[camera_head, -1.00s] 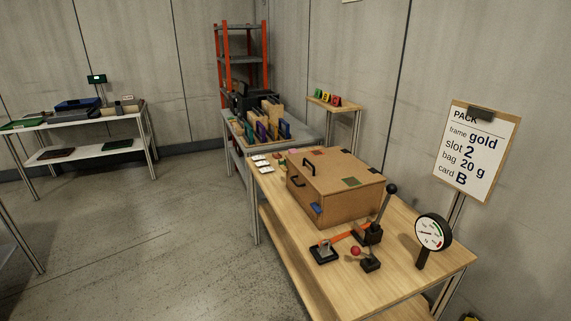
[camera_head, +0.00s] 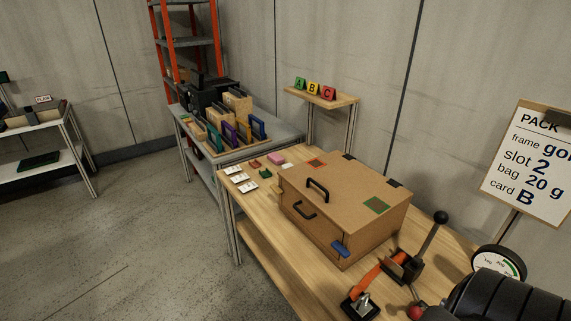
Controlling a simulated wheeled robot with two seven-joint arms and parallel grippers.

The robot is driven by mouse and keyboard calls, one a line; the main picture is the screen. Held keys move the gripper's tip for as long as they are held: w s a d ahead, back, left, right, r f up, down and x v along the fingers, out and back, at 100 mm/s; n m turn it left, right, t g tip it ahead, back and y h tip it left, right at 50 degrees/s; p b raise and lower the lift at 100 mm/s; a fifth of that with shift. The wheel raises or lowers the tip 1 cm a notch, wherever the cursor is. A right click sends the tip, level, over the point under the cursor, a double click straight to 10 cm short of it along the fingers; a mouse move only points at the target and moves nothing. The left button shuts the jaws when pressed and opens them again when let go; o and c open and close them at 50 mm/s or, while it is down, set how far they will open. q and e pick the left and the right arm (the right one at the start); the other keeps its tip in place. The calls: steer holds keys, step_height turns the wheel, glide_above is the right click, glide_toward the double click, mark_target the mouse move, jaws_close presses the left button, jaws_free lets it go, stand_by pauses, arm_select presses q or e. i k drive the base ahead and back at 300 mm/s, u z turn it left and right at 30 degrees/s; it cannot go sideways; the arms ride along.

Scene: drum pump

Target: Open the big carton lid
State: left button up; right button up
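The big carton (camera_head: 325,228) is a brown box on the wooden table, with its lid (camera_head: 345,190) shut flat on top. A black handle (camera_head: 317,189) stands on the lid near its left edge. A second black handle (camera_head: 304,209) is on the front side, and a blue piece (camera_head: 340,249) is at the lower front corner. Black hinge-like pieces (camera_head: 397,184) show at the lid's back edge. A dark, rounded part of my own arm shows at the bottom right corner.
A lever device with an orange strap (camera_head: 366,279) stands in front of the carton, with a gauge (camera_head: 499,262) to its right. White cards (camera_head: 240,178) and small coloured pieces lie left of the carton. A sign (camera_head: 530,165) stands at right. Floor left of the table (camera_head: 231,190) is clear.

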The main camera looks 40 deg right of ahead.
mark_target(352, 195)
steer(key=i, duration=1.3)
steer(key=z, duration=2.45)
